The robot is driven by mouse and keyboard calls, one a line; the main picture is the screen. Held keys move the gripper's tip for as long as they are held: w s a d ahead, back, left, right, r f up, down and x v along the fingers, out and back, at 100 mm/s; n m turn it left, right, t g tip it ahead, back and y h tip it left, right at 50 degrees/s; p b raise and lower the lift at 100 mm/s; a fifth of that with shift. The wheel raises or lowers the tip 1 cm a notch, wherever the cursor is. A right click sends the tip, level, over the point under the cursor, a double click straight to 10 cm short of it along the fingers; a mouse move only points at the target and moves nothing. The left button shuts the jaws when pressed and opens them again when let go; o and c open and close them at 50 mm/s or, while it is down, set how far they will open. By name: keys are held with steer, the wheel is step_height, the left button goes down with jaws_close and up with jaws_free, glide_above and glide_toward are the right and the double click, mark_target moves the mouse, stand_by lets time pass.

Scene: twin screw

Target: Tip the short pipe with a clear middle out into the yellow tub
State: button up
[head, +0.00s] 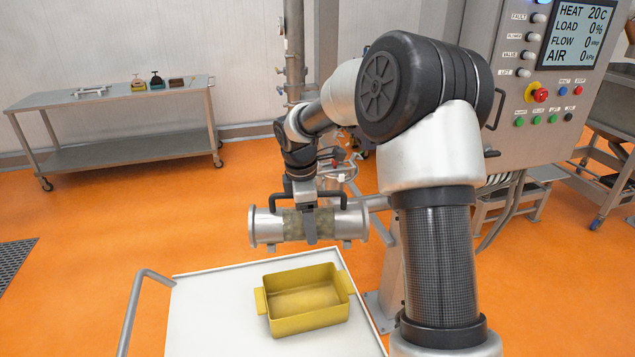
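The short pipe (266,226) is metal with a flange at each end and a murky, greenish see-through middle. It lies level, side to side, above and behind the yellow tub. My gripper (310,228) comes down from above with one finger in front of the clear middle; it looks shut around the pipe, and the far finger is hidden. The yellow tub (308,318) is open-topped with a grip at each end, and its visible inside looks empty. The pipe does not touch the tub.
The tub stands on a white cart top (210,310) with a bent metal handle (133,305) at left. A control cabinet (545,110) and metal piping stand behind and right. A steel table (110,105) with small items is at back left. Orange floor between is clear.

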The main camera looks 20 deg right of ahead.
steer(key=w+d+r+n+t, duration=0.2)
steer(key=w+n, duration=0.6)
steer(key=n, duration=0.6)
steer(key=shift+w+d+r+n+t+y, duration=0.2)
steer(key=shift+w+d+n+t+y, duration=0.25)
steer(key=shift+d, duration=0.65)
steer(key=shift+s+t+b, duration=0.2)
steer(key=shift+t+b, duration=0.05)
steer(key=shift+b, duration=0.3)
steer(key=t+b, duration=0.1)
steer(key=b, duration=0.4)
steer(key=s+t+h+b, duration=0.1)
steer(key=b, duration=0.5)
steer(key=shift+a+f, duration=0.1)
steer(key=shift+a, duration=0.2)
steer(key=f+t+b, duration=0.1)
steer(key=b, duration=0.4)
steer(key=s+a+f+t+h+b, duration=0.1)
steer(key=b, duration=0.4)
steer(key=s+f+t+h+b, duration=0.1)
steer(key=b, duration=0.4)
steer(key=shift+s+a, duration=0.25)
steer(key=shift+a, duration=0.05)
steer(key=shift+s+a+n+t+b, duration=0.15)
steer(key=shift+s+n+t+b, duration=0.15)
steer(key=shift+b, duration=1.25)
